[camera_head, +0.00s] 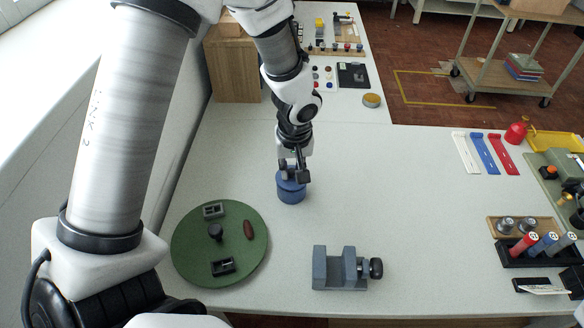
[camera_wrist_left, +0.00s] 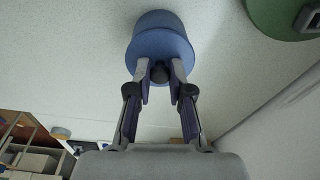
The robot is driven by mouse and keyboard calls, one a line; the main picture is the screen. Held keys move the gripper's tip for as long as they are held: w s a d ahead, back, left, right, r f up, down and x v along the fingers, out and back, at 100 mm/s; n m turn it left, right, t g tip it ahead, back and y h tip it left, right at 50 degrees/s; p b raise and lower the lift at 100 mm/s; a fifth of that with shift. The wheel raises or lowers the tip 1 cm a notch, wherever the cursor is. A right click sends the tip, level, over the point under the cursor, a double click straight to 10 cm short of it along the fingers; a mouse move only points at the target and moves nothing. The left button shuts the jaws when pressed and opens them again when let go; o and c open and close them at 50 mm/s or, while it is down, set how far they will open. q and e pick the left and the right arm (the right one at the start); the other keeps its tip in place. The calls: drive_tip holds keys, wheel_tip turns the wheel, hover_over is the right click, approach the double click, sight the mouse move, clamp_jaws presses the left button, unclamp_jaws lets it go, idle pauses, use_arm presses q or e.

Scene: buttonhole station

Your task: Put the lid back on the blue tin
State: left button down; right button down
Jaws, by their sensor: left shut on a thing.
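The blue tin (camera_head: 291,196) stands upright on the white table near the middle of the head view; it also shows in the left wrist view (camera_wrist_left: 154,19). The blue lid (camera_wrist_left: 160,46) is over the tin's top, roughly lined up with it. I cannot tell whether the lid is fully seated or slightly raised. My left gripper (camera_head: 295,177) is above the tin, pointing down. Its fingers are shut on the lid's dark knob (camera_wrist_left: 159,72). The gripper partly hides the lid in the head view. My right gripper is not in view.
A green round mat (camera_head: 187,260) with small parts lies left and nearer. A grey vise (camera_head: 335,268) stands at the front. Coloured strips (camera_head: 485,153) and racks of bottles (camera_head: 540,250) are at right. A small round tin (camera_head: 371,100) sits farther back. Table right of the tin is clear.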

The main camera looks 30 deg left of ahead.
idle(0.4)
use_arm(q)
drive_tip(key=c, duration=0.5)
unclamp_jaws()
drive_tip(key=shift+r, duration=0.1)
drive_tip(key=shift+r+p, duration=2.65)
drive_tip(key=shift+r, duration=0.75)
clamp_jaws()
drive_tip(key=shift+f, duration=0.15)
drive_tip(key=shift+f+b, duration=2.9)
drive_tip(key=shift+b, duration=0.1)
